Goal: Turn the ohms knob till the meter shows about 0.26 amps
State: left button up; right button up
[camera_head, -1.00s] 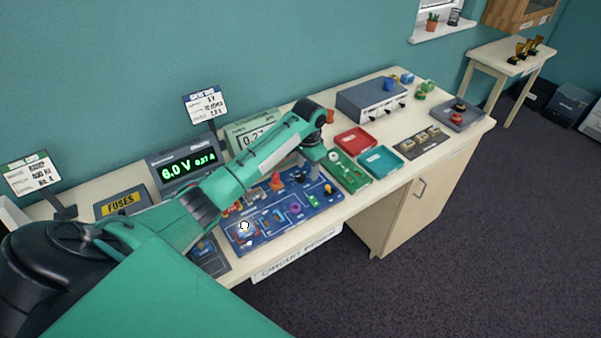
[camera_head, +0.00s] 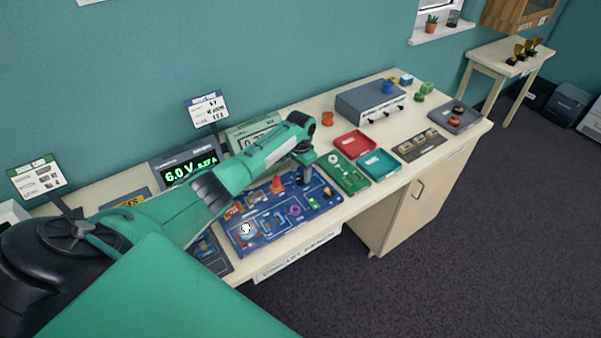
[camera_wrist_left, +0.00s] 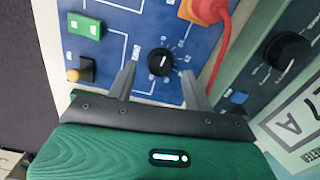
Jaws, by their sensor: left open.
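The blue circuit board (camera_head: 250,236) lies on the bench. In the left wrist view, a black round knob (camera_wrist_left: 160,62) with scale marks around it sits on the blue board. My left gripper (camera_wrist_left: 158,72) is open, its fingertips on either side of the knob in the picture; I cannot tell if they touch it. In the head view the gripper (camera_head: 303,180) is over the board's far right part. The pale green meter (camera_head: 240,133) is mostly hidden by my arm; only the start of its reading shows. The power supply display (camera_head: 190,170) reads 6.0 V and about 0.27 A.
A red plug and lead (camera_wrist_left: 215,12) is close to the right finger in the wrist view. A green part (camera_wrist_left: 85,26) and a yellow-topped button (camera_wrist_left: 80,72) are at left. A red tray (camera_head: 355,143) and teal tray (camera_head: 379,163) lie right of the board.

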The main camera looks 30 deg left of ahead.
aim_at(300, 180)
pick_arm(q)
jog(key=shift+f, duration=1.3)
jog(key=c, duration=1)
jog(key=shift+m, duration=0.3)
jog(key=o, duration=1)
